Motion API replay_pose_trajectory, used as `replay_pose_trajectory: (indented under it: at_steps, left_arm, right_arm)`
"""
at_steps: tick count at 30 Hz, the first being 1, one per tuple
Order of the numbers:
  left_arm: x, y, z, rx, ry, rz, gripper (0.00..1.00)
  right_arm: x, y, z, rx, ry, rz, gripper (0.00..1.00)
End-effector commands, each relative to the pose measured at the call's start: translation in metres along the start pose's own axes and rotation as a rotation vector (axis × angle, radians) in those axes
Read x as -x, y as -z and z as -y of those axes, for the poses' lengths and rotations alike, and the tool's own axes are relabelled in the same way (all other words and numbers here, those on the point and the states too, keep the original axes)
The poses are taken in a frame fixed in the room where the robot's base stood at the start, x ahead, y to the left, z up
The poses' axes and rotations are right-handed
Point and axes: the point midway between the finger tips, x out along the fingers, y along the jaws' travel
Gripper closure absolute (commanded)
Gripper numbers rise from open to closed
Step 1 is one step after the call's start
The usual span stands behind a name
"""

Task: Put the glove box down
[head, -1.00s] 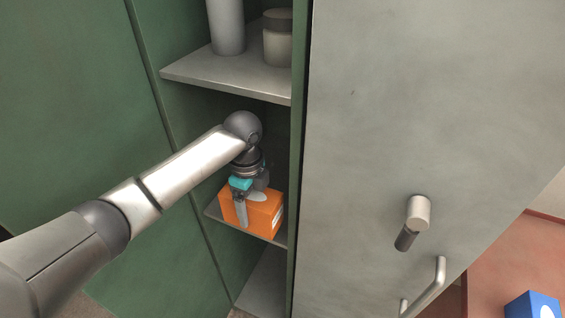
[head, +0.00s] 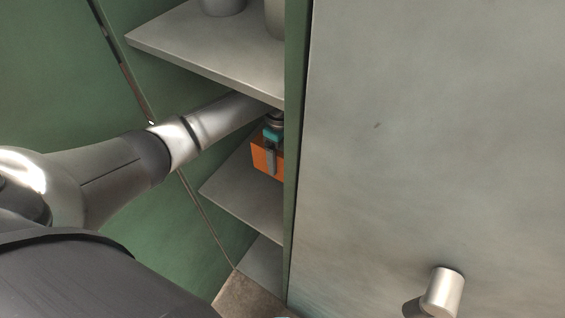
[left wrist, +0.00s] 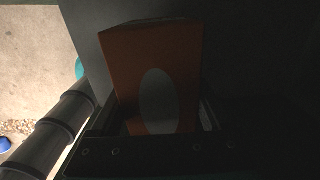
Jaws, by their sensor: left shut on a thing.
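The glove box is an orange carton (head: 260,157) in the head view, inside the green cabinet at the middle shelf (head: 245,191). Its right part is hidden behind the cabinet's edge. My left gripper (head: 271,160) reaches in from the left and is shut on it. In the dark left wrist view the glove box (left wrist: 118,75) stands between the fingers, with a pale oval on its face. Whether its base touches the shelf I cannot tell. My right gripper is not in view.
An upper shelf (head: 190,45) with grey containers (head: 222,5) sits just above my left forearm. A large grey panel (head: 420,130) with a round knob (head: 443,290) stands at the right. The middle shelf's front part is bare.

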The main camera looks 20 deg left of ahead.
Motion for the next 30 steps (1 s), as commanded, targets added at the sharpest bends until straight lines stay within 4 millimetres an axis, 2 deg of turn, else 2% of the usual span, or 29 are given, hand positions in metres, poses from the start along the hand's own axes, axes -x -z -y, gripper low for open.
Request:
replay_pose_trajectory:
  at_steps: [5,12,23,24,28,30]
  left_arm:
    - [-0.013,0.000,0.001,-0.001,0.002,-0.001,0.96]
    - [-0.044,0.000,0.001,-0.001,0.001,0.000,0.96]
    - [-0.047,0.000,0.001,-0.001,0.003,0.000,0.96]
    - [-0.048,0.000,0.001,-0.001,0.002,0.001,0.17]
    - [-0.048,0.000,0.000,-0.001,0.002,0.001,0.02]
    - [-0.047,0.000,0.000,-0.001,0.001,0.001,0.00]
  right_arm:
    - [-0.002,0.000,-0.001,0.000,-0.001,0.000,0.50]
    - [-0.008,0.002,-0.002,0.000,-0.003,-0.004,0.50]
    - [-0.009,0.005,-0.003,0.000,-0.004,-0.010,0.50]
    - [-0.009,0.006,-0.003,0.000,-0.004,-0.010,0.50]
    - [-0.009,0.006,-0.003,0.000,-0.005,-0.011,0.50]
    - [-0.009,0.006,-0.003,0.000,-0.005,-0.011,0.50]
